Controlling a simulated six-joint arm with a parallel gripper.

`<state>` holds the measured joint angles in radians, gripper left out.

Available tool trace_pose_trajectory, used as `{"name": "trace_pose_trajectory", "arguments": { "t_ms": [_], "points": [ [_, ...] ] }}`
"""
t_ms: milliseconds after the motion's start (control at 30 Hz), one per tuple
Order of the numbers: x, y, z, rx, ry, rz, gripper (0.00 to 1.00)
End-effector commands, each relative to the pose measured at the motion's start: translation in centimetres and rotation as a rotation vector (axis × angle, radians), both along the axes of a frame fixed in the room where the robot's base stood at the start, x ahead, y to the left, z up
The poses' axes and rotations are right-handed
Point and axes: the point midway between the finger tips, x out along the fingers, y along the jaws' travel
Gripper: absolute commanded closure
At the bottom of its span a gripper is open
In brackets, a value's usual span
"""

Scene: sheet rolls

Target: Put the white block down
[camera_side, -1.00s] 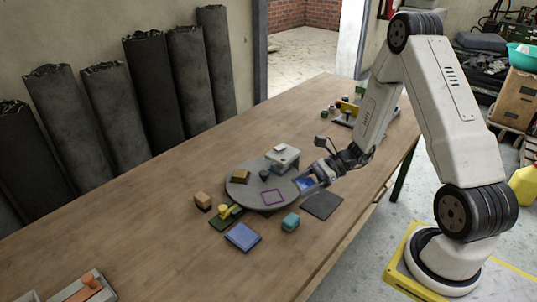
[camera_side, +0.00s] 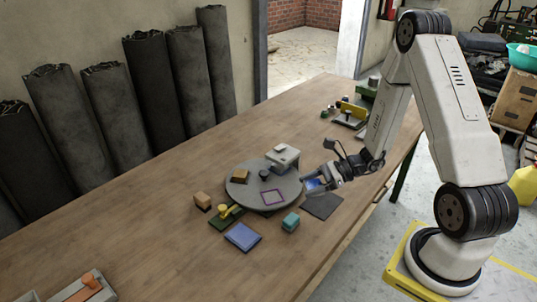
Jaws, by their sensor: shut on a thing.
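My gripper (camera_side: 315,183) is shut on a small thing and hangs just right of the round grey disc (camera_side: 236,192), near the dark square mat. The fingers largely hide what it holds; a blue patch and pale edges show between them, so I take it as the white block but its colour is hard to tell. The disc carries a purple square outline (camera_side: 272,198), a whitish box-shaped thing (camera_side: 283,157) at its back, a small brown block (camera_side: 241,176) and a small dark knob (camera_side: 264,174).
The dark square mat (camera_side: 324,207) lies right of the disc. A teal block (camera_side: 291,222), a blue square (camera_side: 243,237), a green piece with a yellow knob (camera_side: 226,215) and a tan block (camera_side: 203,201) lie in front and left. The wooden table's (camera_side: 130,215) left side is mostly clear.

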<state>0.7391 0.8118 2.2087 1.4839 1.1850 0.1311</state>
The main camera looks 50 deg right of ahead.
Motion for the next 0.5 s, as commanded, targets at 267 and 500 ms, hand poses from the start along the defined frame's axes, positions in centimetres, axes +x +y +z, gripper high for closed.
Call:
{"name": "trace_pose_trajectory", "arguments": {
  "t_ms": [267, 500],
  "points": [
    [-2.4, -2.7, -0.8, 0.003, 0.002, -0.299, 1.0],
    [-5.4, -5.3, -1.9, 0.004, 0.005, -0.582, 1.0]
  ]
}}
